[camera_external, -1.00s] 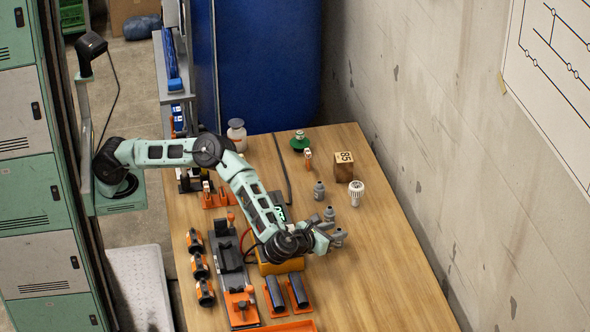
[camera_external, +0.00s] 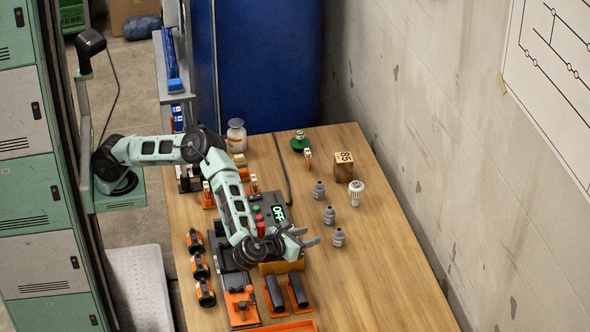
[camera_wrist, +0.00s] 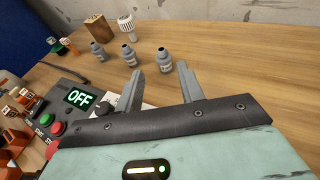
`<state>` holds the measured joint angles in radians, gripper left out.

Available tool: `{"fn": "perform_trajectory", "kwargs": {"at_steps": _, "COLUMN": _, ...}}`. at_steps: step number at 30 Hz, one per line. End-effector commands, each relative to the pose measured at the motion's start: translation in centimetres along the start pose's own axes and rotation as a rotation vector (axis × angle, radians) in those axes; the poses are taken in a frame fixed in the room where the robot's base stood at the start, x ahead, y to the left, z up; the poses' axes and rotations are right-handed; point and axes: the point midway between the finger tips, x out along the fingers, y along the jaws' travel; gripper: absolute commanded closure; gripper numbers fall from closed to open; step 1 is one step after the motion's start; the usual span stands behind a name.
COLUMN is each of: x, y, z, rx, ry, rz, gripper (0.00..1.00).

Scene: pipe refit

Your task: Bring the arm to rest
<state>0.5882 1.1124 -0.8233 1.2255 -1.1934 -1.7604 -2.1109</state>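My gripper (camera_external: 305,238) is over the workbench, above the control box and pointing to the right in the external view. In the wrist view its two grey fingers (camera_wrist: 160,88) stand apart with nothing between them. The arm is bent, with its elbow near the back left of the bench. The wooden workbench (camera_external: 390,285) lies below. Several small grey bottles (camera_external: 338,237) stand upright to the right of the gripper, apart from it; they also show past the fingertips in the wrist view (camera_wrist: 163,62).
The control box display (camera_wrist: 79,97) reads OFF. A wooden block (camera_external: 344,167) marked 85 and a white ribbed part (camera_external: 356,192) stand farther back. Orange-based fixtures (camera_external: 240,305) and black-orange parts (camera_external: 200,266) crowd the left. The bench's front right is clear; a concrete wall (camera_external: 460,150) borders it.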

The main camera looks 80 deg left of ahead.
Motion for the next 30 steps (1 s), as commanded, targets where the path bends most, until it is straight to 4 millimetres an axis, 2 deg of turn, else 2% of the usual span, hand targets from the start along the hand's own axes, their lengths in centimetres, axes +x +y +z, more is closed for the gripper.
{"fn": "perform_trajectory", "kwargs": {"at_steps": 6, "x": -0.9, "y": 0.0, "z": 0.0, "rx": 0.0, "ry": 0.0, "rz": -0.001, "gripper": 0.62}}
{"fn": "perform_trajectory", "kwargs": {"at_steps": 23, "x": -0.8, "y": 0.0, "z": 0.1, "rx": 0.002, "ry": -0.001, "rz": -0.002, "gripper": 0.62}}
{"fn": "perform_trajectory", "kwargs": {"at_steps": 26, "x": 0.0, "y": -0.1, "z": 1.3, "rx": 0.036, "ry": -0.027, "rz": -0.032, "gripper": 0.62}}
{"fn": "perform_trajectory", "kwargs": {"at_steps": 29, "x": 2.3, "y": -0.2, "z": 4.5, "rx": 0.149, "ry": -0.103, "rz": -0.112, "gripper": 0.62}}
{"fn": "perform_trajectory", "kwargs": {"at_steps": 30, "x": 3.7, "y": -0.1, "z": 6.5, "rx": 0.235, "ry": -0.154, "rz": -0.159, "gripper": 0.62}}
